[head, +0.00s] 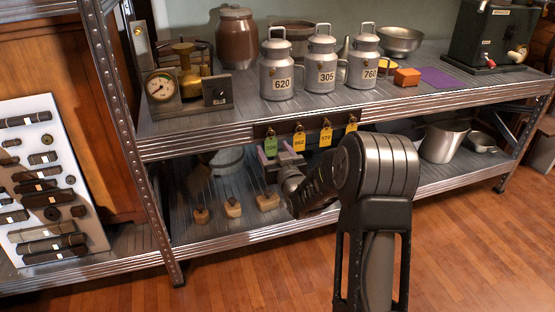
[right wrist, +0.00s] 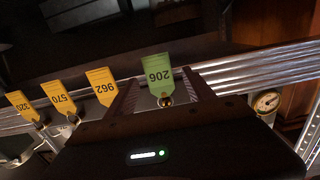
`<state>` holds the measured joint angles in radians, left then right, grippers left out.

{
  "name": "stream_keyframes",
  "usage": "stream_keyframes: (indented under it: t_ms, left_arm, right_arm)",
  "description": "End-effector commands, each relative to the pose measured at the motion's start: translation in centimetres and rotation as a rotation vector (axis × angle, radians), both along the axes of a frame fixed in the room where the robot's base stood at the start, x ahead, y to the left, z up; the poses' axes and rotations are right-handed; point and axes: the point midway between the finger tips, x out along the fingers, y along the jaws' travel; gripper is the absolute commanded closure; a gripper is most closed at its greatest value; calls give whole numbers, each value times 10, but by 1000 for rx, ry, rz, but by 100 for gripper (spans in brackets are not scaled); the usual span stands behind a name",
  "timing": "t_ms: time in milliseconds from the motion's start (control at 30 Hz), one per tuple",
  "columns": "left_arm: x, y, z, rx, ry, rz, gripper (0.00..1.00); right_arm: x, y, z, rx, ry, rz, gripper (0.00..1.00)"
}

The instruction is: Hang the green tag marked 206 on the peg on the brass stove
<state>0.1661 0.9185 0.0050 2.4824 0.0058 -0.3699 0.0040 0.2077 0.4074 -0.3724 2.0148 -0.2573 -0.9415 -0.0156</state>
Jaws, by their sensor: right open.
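The green tag marked 206 (head: 269,145) hangs on a hook on the dark strip at the upper shelf's front edge. In the right wrist view the tag (right wrist: 157,75) appears upside down between my two fingers. My right gripper (head: 275,156) is open just below the tag, with one finger on either side; I cannot tell whether either touches it. The brass stove (head: 186,80) stands on the upper shelf at the left, beside a round gauge. Its peg is too small to make out. My left gripper is not in view.
Yellow tags, including 962 (right wrist: 101,88) and 570 (right wrist: 62,98), hang beside the green one. Grey milk cans 620 (head: 279,70), 305 (head: 321,62) and 760 (head: 364,62) stand on the upper shelf.

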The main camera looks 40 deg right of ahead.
Motion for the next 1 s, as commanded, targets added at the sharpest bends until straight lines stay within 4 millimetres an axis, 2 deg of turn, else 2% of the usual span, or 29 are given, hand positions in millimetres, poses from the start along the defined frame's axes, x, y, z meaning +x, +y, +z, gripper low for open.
stream_keyframes:
  t_ms: [133,400,1000]
  left_arm:
    - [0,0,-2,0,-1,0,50]
    - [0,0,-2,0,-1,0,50]
    - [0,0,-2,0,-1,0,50]
  right_arm:
    - [9,-3,0,0,0,0,38]
    - [10,-3,0,1,0,0,38]
    - [10,-3,0,1,0,0,87]
